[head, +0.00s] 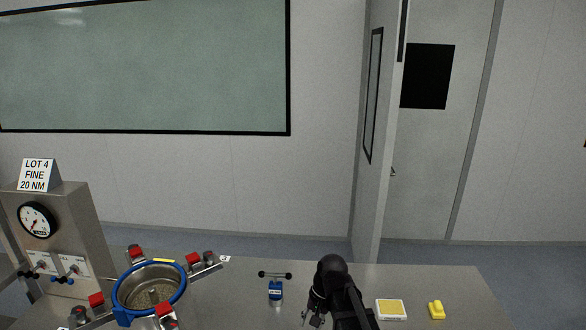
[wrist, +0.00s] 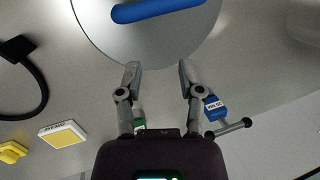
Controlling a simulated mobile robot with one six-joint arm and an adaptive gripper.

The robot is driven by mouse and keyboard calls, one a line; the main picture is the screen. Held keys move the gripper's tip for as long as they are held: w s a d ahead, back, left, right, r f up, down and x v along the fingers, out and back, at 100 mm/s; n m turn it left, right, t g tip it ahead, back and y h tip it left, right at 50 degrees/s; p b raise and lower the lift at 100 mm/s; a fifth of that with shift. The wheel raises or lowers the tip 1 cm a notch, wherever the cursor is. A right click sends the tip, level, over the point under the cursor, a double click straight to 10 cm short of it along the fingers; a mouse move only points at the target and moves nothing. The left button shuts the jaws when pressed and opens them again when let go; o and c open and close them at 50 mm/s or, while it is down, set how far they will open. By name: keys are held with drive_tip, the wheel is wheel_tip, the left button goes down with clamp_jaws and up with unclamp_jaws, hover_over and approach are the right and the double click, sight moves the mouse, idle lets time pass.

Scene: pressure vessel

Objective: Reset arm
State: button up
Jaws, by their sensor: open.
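My gripper (wrist: 160,74) is open in the wrist view, its two fingers apart with nothing between them. Beyond the fingertips lies a round grey lid (wrist: 150,42) with a blue bar handle (wrist: 155,8); I cannot tell the gap between lid and fingers. In the head view my gripper (head: 314,319) shows small and dark at the lower middle, over the bench, partly hidden by my arm. The pressure vessel (head: 149,288) stands open at the lower left, with a blue rim and red-capped clamps swung outward.
A white-framed yellow pad (head: 391,309) and a yellow object (head: 436,310) sit at the right. A gauge panel (head: 62,240) with a lot sign stands left. Bare bench (head: 425,280) lies behind the pad.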

drive_tip(key=s+d+n+t+h, duration=0.1)
drive_tip(key=s+d+n+h, duration=0.1)
drive_tip(key=d, duration=1)
drive_tip(key=s+h, duration=0.1)
drive_tip(key=s, duration=0.1)
drive_tip(key=shift+s+f, duration=0.4)
